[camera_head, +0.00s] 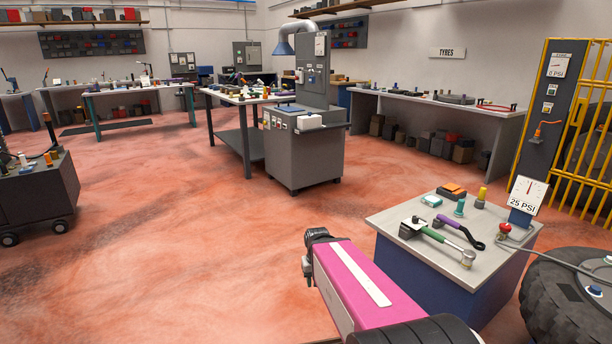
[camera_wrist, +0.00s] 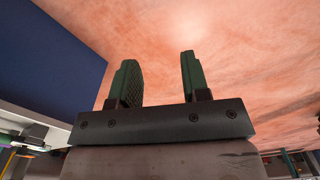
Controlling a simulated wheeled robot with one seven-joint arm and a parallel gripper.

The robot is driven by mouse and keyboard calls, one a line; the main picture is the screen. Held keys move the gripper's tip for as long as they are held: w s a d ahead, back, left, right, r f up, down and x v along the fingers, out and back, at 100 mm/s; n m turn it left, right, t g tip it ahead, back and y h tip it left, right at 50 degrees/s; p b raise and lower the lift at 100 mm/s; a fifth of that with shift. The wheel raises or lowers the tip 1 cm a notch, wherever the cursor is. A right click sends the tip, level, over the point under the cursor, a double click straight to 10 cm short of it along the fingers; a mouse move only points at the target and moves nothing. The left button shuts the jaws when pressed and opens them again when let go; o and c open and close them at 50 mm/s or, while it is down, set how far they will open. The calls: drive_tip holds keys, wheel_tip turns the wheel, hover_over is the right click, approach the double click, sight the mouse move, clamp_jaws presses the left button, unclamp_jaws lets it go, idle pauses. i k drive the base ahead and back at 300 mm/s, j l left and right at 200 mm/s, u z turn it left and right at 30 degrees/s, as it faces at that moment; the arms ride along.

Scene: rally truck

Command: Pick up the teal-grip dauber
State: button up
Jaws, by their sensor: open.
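A small upright teal piece (camera_head: 460,207), which looks like the teal-grip dauber, stands on the grey top of the blue cabinet (camera_head: 388,220) at the right. Its lower end is too small to make out. My gripper (camera_wrist: 160,78) is open and empty in the wrist view, with floor behind its two green-padded fingers. The cabinet's blue side fills the left of that view. In the head view my pink arm reaches out left of the cabinet, and my fingers cannot be made out. The dauber does not show in the wrist view.
Around the teal piece are a yellow-topped upright piece (camera_head: 481,197), a pale teal block (camera_head: 431,200), an orange-and-black item (camera_head: 452,190), a green-handled tool (camera_head: 434,235) and a purple-handled tool (camera_head: 464,233). A gauge (camera_head: 527,194) and large tyre (camera_head: 560,305) stand at right.

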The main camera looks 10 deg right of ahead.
sight(458, 213)
drive_tip(key=i+j+z, duration=0.15)
drive_tip(key=i+z, duration=0.3)
drive_tip(key=i+j+z, duration=0.3)
drive_tip(key=z, duration=0.2)
drive_tip(key=i+j+z, duration=0.3)
drive_tip(key=z, duration=0.15)
drive_tip(key=i+j+z, duration=0.2)
drive_tip(key=j+z, duration=0.3)
drive_tip(key=j, duration=0.1)
